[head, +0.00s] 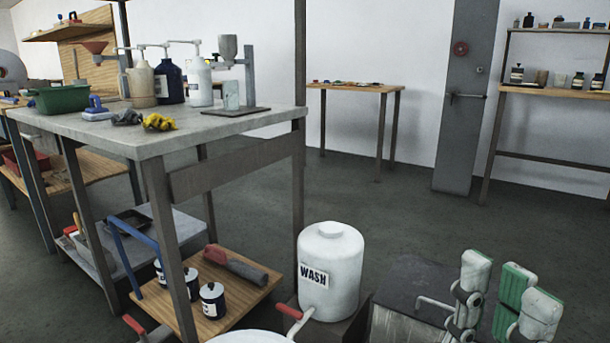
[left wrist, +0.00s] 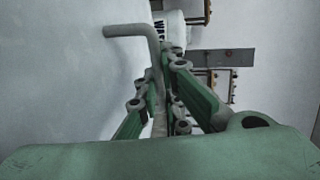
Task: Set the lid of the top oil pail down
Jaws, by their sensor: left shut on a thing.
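Open floor lies behind the jug.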

